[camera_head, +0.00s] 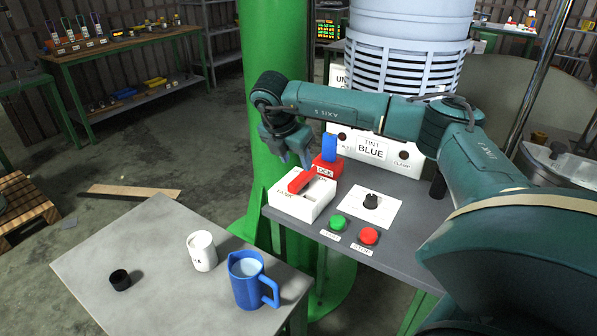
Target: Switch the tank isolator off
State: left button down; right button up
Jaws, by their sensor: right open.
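The tank isolator is a white box (312,208) with "TANK" lettering on its front, on the grey bench. Its red lever (301,181) lies slanted across the top, up toward the right. My right gripper (295,162) reaches in from the right and is open, pointing down just above and behind the lever. I cannot tell whether a finger touches the lever. A red block (327,168) marked "LOCK" with a blue upright piece (329,148) stands right behind the isolator. My left gripper is out of view.
A black knob (371,200) on a white plate, a green button (338,222) and a red button (369,236) are on the bench. A blue jug (247,281), white cup (202,250) and black cap (120,280) stand on the front table. A green column (276,60) rises behind my gripper.

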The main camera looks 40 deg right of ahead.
aim_at(301, 177)
jog(key=x, duration=0.6)
jog(key=shift+f+p, duration=0.3)
jog(key=shift+p, duration=0.05)
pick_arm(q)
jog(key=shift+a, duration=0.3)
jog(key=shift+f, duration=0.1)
pick_arm(e)
jog(key=c, duration=1)
